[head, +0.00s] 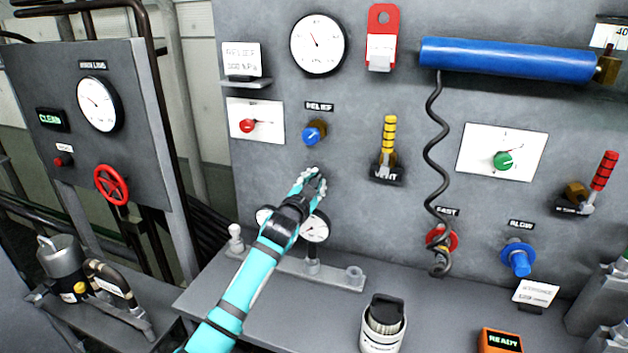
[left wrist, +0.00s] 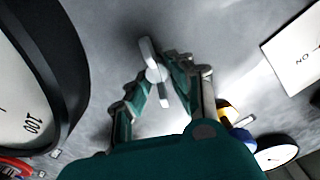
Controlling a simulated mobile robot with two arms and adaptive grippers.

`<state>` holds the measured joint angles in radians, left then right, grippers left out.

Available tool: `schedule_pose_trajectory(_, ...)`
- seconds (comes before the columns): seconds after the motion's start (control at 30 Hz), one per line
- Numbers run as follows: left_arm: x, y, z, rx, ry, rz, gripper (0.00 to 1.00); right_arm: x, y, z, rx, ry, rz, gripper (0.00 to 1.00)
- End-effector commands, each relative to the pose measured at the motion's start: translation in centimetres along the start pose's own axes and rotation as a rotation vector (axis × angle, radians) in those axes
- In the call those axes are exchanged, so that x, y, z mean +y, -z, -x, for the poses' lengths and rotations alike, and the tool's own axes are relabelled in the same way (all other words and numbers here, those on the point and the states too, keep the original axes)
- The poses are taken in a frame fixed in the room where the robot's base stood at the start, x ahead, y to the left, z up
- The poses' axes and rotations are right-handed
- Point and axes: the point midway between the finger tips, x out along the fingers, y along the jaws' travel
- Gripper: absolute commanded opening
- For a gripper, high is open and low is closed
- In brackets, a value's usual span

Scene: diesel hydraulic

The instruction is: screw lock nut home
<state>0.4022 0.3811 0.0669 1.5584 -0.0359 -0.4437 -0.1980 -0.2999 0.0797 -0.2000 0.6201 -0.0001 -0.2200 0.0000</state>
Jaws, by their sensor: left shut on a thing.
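My left gripper (head: 318,178) is in front of the grey panel, below the blue RELIEF knob (head: 314,132). In the left wrist view my left gripper (left wrist: 160,82) has its fingers closed around a small pale grey piece with a round hub and a bar across it, which looks like the lock nut (left wrist: 152,72). The nut is at the fingertips, close to the grey surface; I cannot tell whether it touches it or sits on a thread. In the head view the fingers hide most of it. My right gripper is not in view.
Two small gauges, one of them clear (head: 314,228), stand by my left wrist. A yellow-banded VENT lever (head: 389,135) and a coiled black hose (head: 437,150) are to the right. A white canister (head: 383,330) and an orange READY box (head: 499,341) stand on the bench.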

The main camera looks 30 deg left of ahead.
Motion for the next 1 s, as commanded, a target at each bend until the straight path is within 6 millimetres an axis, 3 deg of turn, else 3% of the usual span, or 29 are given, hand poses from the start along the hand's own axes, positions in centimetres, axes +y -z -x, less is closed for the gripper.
schedule_pose_trajectory(0.6,0.6,-0.1,0.0,0.001,-0.001,-0.578,0.00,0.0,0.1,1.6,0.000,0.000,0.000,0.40)
schedule_pose_trajectory(1.0,0.8,-0.3,0.0,0.000,-0.001,-0.830,0.00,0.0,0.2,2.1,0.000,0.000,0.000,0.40)
